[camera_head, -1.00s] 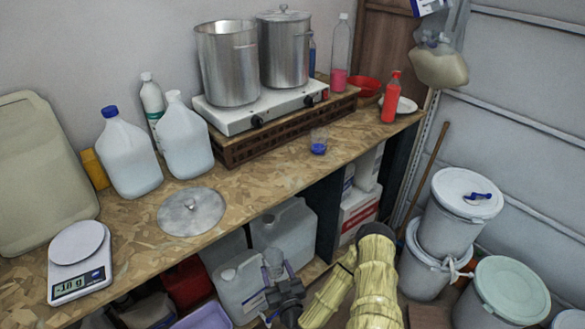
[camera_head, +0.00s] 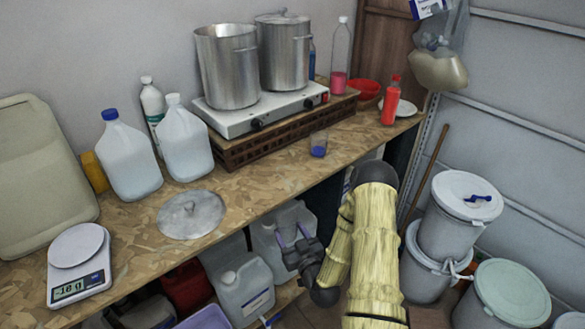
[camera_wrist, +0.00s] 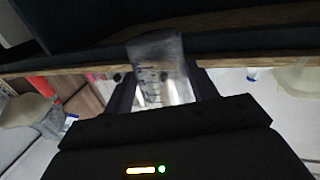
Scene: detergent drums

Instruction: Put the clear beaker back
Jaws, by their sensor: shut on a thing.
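The clear beaker (camera_wrist: 154,72), with dark graduation marks, is between my fingers in the wrist view. My gripper (camera_wrist: 160,90) is shut on it. In the head view my gripper (camera_head: 291,232) is low in front of the bench, below the level of its front edge, over the jugs on the lower level. The beaker is hard to make out there against the pale jug behind. A small clear cup with blue content (camera_head: 318,148) stands apart on the bench, in front of the hot plate.
The bench (camera_head: 130,235) holds a scale (camera_head: 78,262), a round metal lid (camera_head: 191,214), white jugs (camera_head: 128,160) and a hot plate (camera_head: 262,112) with two steel pots. Bare bench lies between lid and cup. Drums (camera_head: 460,215) stand at right.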

